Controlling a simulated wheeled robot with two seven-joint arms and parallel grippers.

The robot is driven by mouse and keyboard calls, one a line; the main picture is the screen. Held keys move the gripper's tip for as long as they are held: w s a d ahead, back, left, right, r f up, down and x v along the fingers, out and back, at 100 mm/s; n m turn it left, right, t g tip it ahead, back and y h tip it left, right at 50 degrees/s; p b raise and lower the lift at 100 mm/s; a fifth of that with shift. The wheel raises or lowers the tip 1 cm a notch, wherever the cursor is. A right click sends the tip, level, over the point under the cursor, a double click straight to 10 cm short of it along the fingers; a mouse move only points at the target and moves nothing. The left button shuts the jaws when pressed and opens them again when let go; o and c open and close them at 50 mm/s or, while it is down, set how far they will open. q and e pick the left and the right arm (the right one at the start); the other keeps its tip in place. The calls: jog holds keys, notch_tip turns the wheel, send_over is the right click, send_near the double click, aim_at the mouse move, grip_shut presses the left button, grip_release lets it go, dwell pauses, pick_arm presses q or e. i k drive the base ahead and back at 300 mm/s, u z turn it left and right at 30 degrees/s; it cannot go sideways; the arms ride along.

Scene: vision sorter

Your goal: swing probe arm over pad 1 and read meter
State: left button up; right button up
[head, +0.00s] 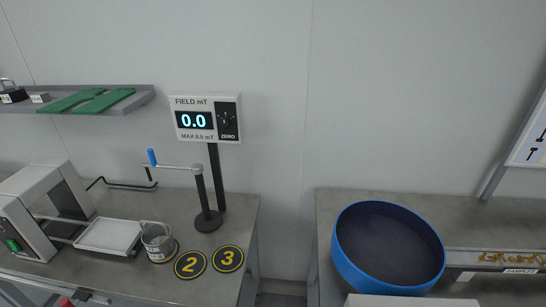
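The probe arm (175,167) is a thin grey rod reaching left from the top of a dark post (203,192) on a round base. A blue handle (151,157) stands at its left end, and a short dark tip hangs below. The field meter (194,119) reads 0.0 in large digits. Pad 2 (190,264) and pad 3 (228,258) are black discs with yellow rings, both bare. A grey labelled mug (157,240) stands left of pad 2, on a mostly hidden disc whose number I cannot see. The tip appears above and behind the mug. Neither gripper is in view.
A white tray (108,236) and a grey-white machine (45,205) stand at the left. A shelf (140,97) holds green pieces. A gap separates this bench from the right one, which bears a large blue round bowl (352,257).

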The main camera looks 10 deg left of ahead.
aim_at(197, 168)
jog(key=z, duration=2.3)
jog(key=k, duration=1.05)
jog(key=u, duration=1.7)
